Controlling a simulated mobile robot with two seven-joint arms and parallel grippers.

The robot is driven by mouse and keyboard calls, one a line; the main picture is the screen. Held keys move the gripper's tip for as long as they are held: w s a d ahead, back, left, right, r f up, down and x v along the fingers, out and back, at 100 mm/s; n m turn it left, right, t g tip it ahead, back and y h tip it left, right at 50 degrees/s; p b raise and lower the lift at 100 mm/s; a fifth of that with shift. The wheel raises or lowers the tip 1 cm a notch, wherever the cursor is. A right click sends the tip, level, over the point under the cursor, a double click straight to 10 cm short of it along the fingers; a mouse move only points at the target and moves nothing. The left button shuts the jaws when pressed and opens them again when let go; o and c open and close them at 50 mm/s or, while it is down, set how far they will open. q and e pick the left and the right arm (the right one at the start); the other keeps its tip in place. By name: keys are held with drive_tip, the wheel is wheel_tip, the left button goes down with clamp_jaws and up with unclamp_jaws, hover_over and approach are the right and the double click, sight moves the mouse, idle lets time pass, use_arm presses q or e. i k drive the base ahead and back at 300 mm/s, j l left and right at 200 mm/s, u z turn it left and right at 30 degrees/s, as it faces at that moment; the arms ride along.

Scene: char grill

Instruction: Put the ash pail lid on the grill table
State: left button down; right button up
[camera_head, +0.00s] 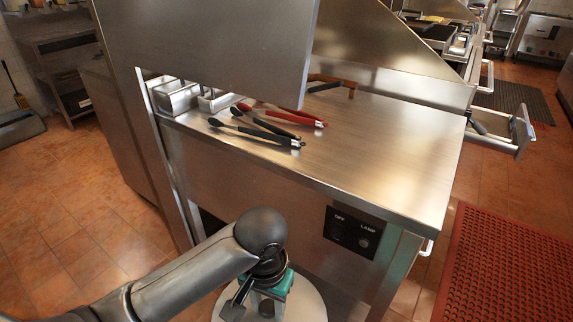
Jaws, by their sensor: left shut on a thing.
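My left gripper (262,298) is at the bottom middle of the head view, in front of the steel grill table's front panel. It is shut on the ash pail lid (308,304), a round light-grey disc partly cut off by the bottom edge. The gripper and wrist cover the lid's middle, so the grasped part is mostly hidden. The lid is lower in the picture than the grill table (385,150) top. I cannot tell whether anything is beneath the lid. My right gripper is not in view.
Black tongs (255,132), red-handled tongs (285,114) and small steel containers (178,97) lie on the table's left and back. The table top's right and front are clear. A steel panel (215,45) overhangs the back left. A red mat (505,265) lies on the floor right.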

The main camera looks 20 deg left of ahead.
sight(410, 142)
drive_tip(key=u, duration=1.4)
drive_tip(key=l+u, duration=0.2)
drive_tip(key=l, duration=0.3)
drive_tip(key=k+l+u, duration=0.25)
drive_tip(key=l, duration=0.2)
drive_tip(key=l+u, duration=0.2)
drive_tip(key=l, duration=0.3)
drive_tip(key=k+l, duration=0.1)
drive_tip(key=l, duration=0.3)
drive_tip(key=k+l, duration=0.1)
drive_tip(key=l, duration=0.25)
drive_tip(key=k+l, duration=0.15)
drive_tip(key=l, duration=0.25)
drive_tip(key=k+l, duration=0.1)
drive_tip(key=l, duration=0.3)
drive_tip(key=k+l, duration=0.1)
drive_tip(key=l, duration=0.25)
